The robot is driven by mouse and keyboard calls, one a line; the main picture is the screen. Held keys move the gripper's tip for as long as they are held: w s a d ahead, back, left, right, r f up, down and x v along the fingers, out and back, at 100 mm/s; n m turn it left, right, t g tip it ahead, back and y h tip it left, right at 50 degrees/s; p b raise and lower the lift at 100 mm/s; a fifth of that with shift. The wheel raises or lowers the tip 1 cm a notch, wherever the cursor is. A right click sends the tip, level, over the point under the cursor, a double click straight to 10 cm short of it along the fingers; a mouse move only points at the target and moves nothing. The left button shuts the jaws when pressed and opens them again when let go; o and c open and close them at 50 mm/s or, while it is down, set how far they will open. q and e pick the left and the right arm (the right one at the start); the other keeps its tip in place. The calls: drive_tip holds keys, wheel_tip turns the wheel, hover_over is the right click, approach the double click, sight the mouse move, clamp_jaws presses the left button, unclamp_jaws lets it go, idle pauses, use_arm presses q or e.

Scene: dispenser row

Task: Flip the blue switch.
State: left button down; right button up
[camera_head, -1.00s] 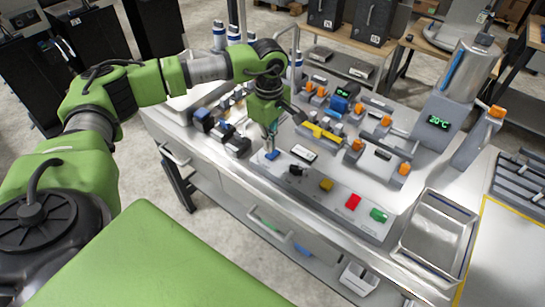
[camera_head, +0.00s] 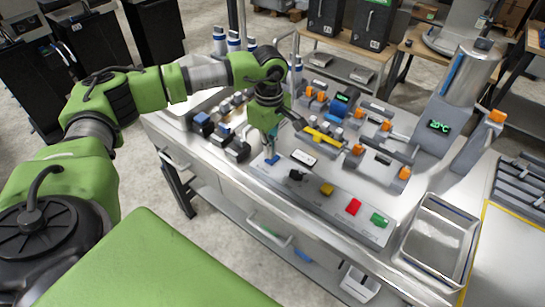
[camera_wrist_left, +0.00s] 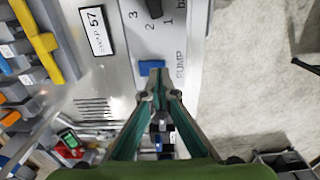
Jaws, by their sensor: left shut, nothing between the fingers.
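The blue switch (camera_head: 272,160) sits at the left end of the grey control panel along the front of the bench. My right gripper is in neither view.
On the same panel are a black knob (camera_head: 297,175), a yellow switch (camera_head: 327,189), a red switch (camera_head: 353,206) and a green switch (camera_head: 379,220). A small white display (camera_head: 303,157) is behind the knob. A metal tray (camera_head: 437,240) stands to the right.

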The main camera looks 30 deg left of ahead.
use_arm(q)
drive_tip(key=shift+f+b, duration=0.9)
drive_tip(key=shift+f, duration=0.2)
idle(0.8)
drive_tip(key=shift+r, duration=0.2)
drive_tip(key=shift+r+p, duration=2)
drive_tip(key=shift+r, duration=1.4)
